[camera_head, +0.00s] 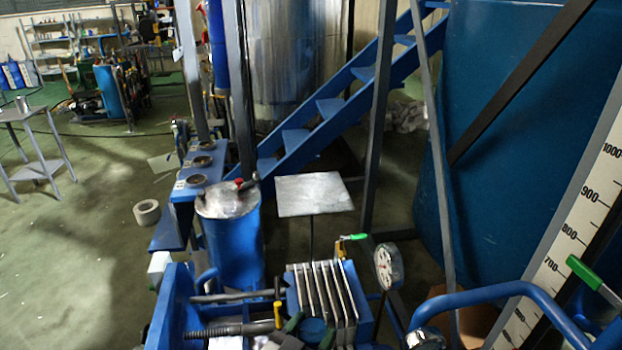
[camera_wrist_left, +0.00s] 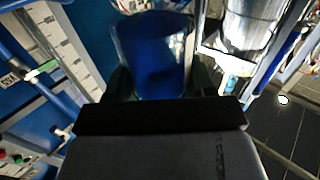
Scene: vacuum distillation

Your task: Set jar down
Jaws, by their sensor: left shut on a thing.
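The jar (camera_wrist_left: 152,52) shows as a blue, rounded body in the left wrist view. My left gripper (camera_wrist_left: 163,80) is shut on it, with a dark finger at each side. The wide dark gripper body hides the jar's near end. In the head view two dark green fingers of what looks like my left gripper (camera_head: 311,331) show at the bottom edge. A small blue round top, likely the jar (camera_head: 314,325), sits between them. Whether the jar touches anything below is hidden. My right gripper is not in view.
A bare square metal plate (camera_head: 315,195) stands on a thin post. A blue cylindrical vessel (camera_head: 233,245) stands left of it. White press plates (camera_head: 322,285), a round gauge (camera_head: 389,266) and a blue pipe (camera_head: 500,293) crowd the front. The green floor (camera_head: 75,245) is mostly clear at left.

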